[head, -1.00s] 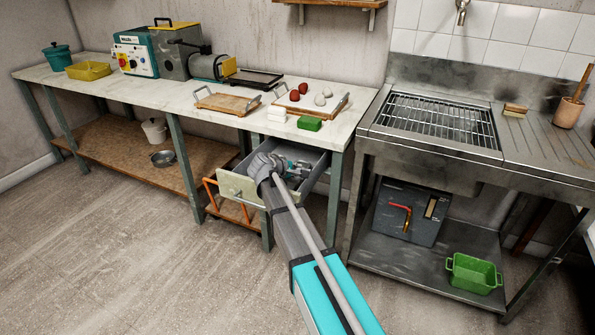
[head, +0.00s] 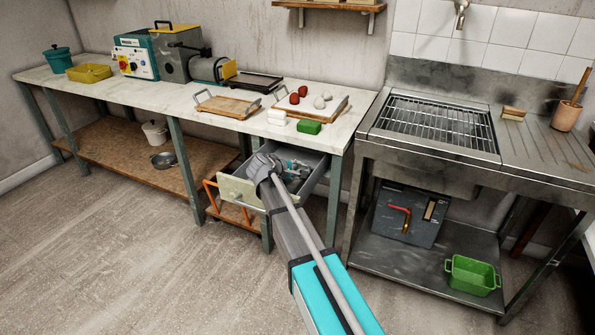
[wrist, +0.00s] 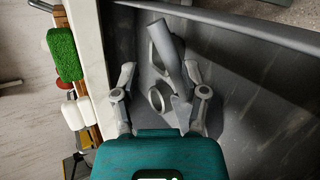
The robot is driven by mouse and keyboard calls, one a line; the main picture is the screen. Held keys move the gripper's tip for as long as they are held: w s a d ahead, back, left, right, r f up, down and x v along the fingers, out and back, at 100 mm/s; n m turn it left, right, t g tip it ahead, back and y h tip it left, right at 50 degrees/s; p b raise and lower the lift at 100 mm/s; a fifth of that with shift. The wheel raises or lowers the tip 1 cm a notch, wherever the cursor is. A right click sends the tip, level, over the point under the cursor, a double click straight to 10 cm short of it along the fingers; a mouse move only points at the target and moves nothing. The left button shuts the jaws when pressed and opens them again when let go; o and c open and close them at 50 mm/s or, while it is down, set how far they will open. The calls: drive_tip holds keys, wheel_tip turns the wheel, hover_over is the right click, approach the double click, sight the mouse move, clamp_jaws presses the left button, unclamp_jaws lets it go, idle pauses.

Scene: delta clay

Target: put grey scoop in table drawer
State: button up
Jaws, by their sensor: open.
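The table drawer (head: 240,190) is pulled open below the right part of the worktable, and its grey inside fills much of the wrist view (wrist: 265,80). My gripper (head: 294,169) is inside the drawer opening. In the wrist view my gripper (wrist: 160,72) is open, with one finger on each side of a grey scoop (wrist: 178,62). The scoop appears to lie in the drawer, its straight handle pointing away from my palm. I see no finger closed on it. My wrist and arm hide the scoop in the head view.
A green sponge (head: 309,126) and white blocks (head: 277,117) lie on the tabletop above the drawer. A wooden tray (head: 325,112) with red and pale balls is behind them. A steel sink unit (head: 430,155) stands to the right. The floor at front left is clear.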

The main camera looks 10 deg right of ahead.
drive_tip(key=p+v, duration=0.5)
drive_tip(key=v, duration=0.6)
drive_tip(key=shift+s+a+r, duration=0.15)
drive_tip(key=shift+s+a, duration=0.05)
drive_tip(key=shift+s, duration=0.1)
